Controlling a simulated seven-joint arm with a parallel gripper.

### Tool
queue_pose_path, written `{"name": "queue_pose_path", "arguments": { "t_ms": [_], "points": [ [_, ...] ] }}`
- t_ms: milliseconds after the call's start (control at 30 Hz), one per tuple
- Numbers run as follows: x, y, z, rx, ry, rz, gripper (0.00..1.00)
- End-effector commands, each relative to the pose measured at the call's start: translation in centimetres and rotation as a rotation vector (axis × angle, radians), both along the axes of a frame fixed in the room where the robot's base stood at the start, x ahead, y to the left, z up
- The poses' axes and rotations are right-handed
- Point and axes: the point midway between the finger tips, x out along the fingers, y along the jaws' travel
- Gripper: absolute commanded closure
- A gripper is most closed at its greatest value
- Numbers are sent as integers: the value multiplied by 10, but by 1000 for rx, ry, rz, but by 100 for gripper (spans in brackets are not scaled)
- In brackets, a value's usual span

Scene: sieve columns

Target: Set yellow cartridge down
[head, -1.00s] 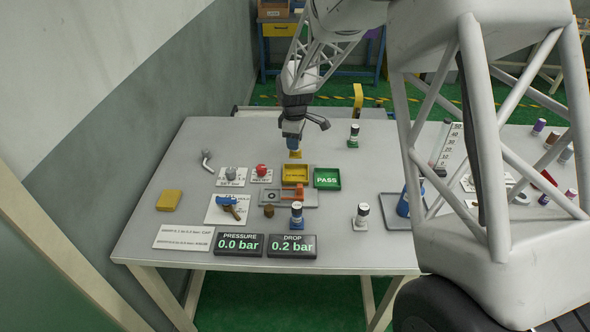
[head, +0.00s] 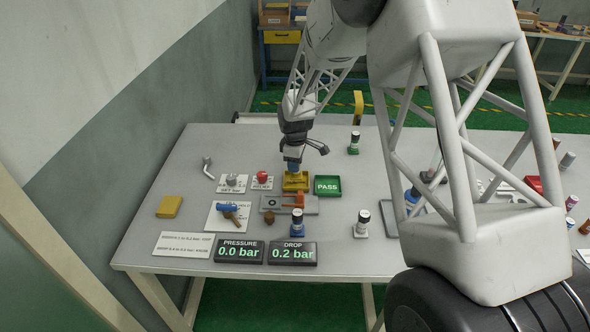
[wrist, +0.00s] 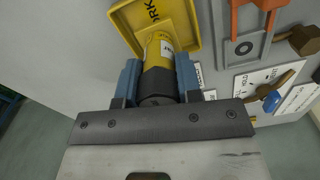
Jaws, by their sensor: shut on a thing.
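The yellow cartridge (wrist: 159,50) has a dark cap and a white label band. My gripper (wrist: 158,78) is shut on its dark end, with a blue finger on each side. In the head view my gripper (head: 293,166) is above the yellow tray (head: 303,187), with the cartridge low over or in it. The yellow tray also shows in the wrist view (wrist: 124,22), with dark lettering on its floor. The cartridge's far end is over the tray floor; I cannot tell whether it touches.
The green PASS tray (head: 328,186) is right beside the yellow tray. A grey fixture with an orange clamp (head: 298,200) is just in front. A blue-banded cartridge (head: 297,224) and pressure displays (head: 240,251) stand nearer the front edge.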

Motion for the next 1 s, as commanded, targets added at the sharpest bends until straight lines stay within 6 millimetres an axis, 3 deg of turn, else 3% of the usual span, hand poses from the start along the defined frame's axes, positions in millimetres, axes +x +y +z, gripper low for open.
{"name": "queue_pose_path", "arguments": {
  "t_ms": [233, 733, 767, 900, 1000],
  "points": [
    [0, 0, -24, 0, 0, 0, 95],
    [0, 0, -30, 0, 1, 0, 95],
    [0, 0, -30, 0, 1, 0, 64],
    [0, 0, -30, 0, 1, 0, 43],
    [0, 0, -30, 0, 1, 0, 42]
  ]
}}
